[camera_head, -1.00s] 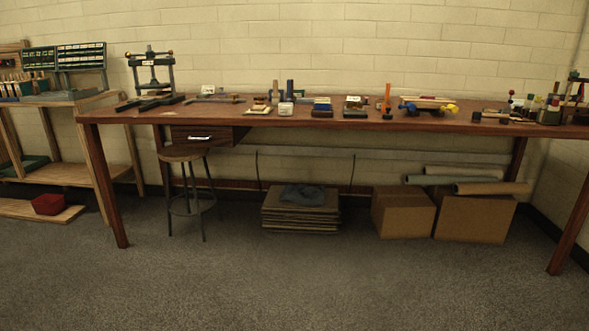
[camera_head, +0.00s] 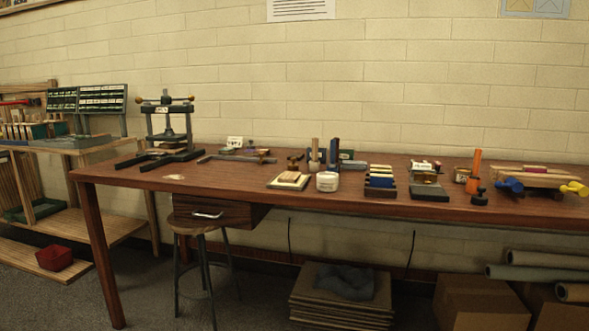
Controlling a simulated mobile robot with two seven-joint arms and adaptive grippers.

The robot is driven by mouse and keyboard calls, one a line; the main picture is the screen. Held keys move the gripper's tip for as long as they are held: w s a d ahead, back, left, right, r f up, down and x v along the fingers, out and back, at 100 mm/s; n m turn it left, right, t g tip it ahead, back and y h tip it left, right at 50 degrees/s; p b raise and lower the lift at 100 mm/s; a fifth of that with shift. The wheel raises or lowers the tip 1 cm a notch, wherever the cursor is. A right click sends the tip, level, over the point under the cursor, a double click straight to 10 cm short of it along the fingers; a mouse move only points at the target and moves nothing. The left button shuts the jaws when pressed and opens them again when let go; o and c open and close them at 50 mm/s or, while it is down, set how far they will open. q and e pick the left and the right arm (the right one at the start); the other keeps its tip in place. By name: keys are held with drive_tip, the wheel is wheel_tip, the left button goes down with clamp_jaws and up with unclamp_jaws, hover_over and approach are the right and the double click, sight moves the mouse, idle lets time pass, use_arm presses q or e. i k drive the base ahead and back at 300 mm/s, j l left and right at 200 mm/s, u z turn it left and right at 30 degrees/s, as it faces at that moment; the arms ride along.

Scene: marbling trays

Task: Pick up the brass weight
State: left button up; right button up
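The long wooden workbench (camera_head: 330,195) stands against the brick wall. A small brownish object that may be the brass weight (camera_head: 293,163) is near the middle of the bench top, just behind a low pad with a pale top (camera_head: 289,180). It is too small to be sure of, and I cannot tell whether it touches the pad. Neither of my grippers is in view.
A dark screw press (camera_head: 168,130) stands on the bench's left. A white jar (camera_head: 327,182), an orange upright tool (camera_head: 475,172) and blue and yellow clamps (camera_head: 540,184) are to the right. A stool (camera_head: 198,228) stands in front; boxes (camera_head: 480,305) sit below.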

sight(293, 167)
drive_tip(key=z, duration=0.55)
drive_tip(key=i+j+z, duration=0.35)
drive_tip(key=z, duration=0.15)
drive_tip(key=i+j+z, duration=0.3)
drive_tip(key=j+z, duration=0.2)
drive_tip(key=i+j+z, duration=0.1)
drive_tip(key=j, duration=0.25)
drive_tip(key=i+j, duration=0.15)
drive_tip(key=j, duration=0.2)
drive_tip(key=i+j+z, duration=0.15)
drive_tip(key=j, duration=0.2)
